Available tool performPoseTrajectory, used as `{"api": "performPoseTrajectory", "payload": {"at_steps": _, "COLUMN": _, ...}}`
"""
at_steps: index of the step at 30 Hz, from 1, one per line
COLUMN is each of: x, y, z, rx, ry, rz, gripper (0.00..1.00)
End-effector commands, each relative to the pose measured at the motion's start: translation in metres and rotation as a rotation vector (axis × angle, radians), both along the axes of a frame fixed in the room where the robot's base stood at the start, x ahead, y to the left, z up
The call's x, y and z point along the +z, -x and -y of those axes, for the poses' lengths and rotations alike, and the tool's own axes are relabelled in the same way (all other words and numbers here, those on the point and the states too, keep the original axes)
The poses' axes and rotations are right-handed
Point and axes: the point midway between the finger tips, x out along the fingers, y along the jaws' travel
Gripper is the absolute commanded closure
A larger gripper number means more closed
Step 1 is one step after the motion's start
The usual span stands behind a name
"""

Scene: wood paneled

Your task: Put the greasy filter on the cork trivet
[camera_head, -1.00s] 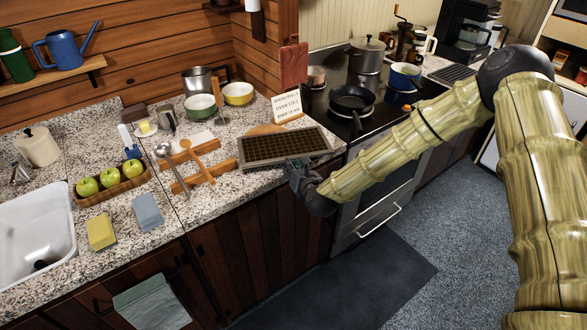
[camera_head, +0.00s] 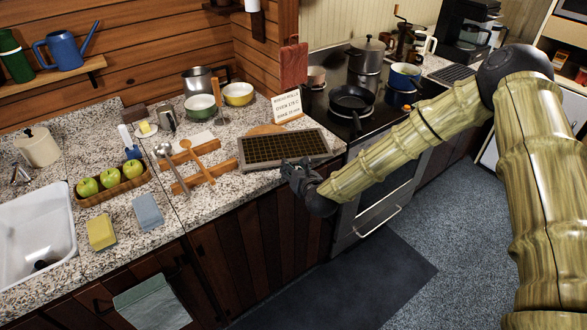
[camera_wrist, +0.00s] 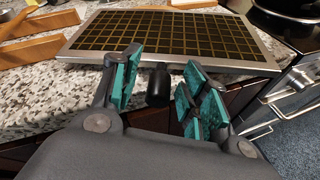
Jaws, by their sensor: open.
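The greasy filter (camera_head: 285,148), a flat metal-framed panel with a dark yellow-brown grid, lies on the speckled counter near its front edge. It fills the top of the wrist view (camera_wrist: 165,36). The round cork trivet (camera_head: 264,130) shows only as a tan edge behind the filter; the rest is hidden. I cannot tell whether the filter's back edge rests on it. My gripper (camera_head: 290,172) is just off the filter's front edge. In the wrist view its teal-padded fingers (camera_wrist: 160,75) are spread apart with nothing held between them.
A recipe sign (camera_head: 287,107) stands behind the trivet. Wooden bars (camera_head: 207,174) and a wooden spoon (camera_head: 198,160) lie left of the filter. The stove with a black pan (camera_head: 350,101) is to the right. Bowls (camera_head: 238,94) stand at the back.

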Motion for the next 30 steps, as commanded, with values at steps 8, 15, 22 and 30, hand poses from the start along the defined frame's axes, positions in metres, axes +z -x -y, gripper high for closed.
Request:
{"api": "performPoseTrajectory", "payload": {"at_steps": 8, "x": 0.008, "y": 0.029, "z": 0.012, "rx": -0.002, "ry": -0.003, "rz": -0.002, "gripper": 0.56}}
{"api": "performPoseTrajectory", "payload": {"at_steps": 15, "x": 0.019, "y": 0.061, "z": 0.023, "rx": 0.0, "ry": -0.003, "rz": -0.001, "gripper": 0.56}}
{"api": "performPoseTrajectory", "payload": {"at_steps": 22, "x": 0.03, "y": 0.089, "z": 0.033, "rx": 0.0, "ry": -0.003, "rz": -0.001, "gripper": 0.56}}
{"api": "performPoseTrajectory", "payload": {"at_steps": 30, "x": 0.038, "y": 0.106, "z": 0.039, "rx": -0.001, "ry": -0.001, "rz": 0.001, "gripper": 0.56}}
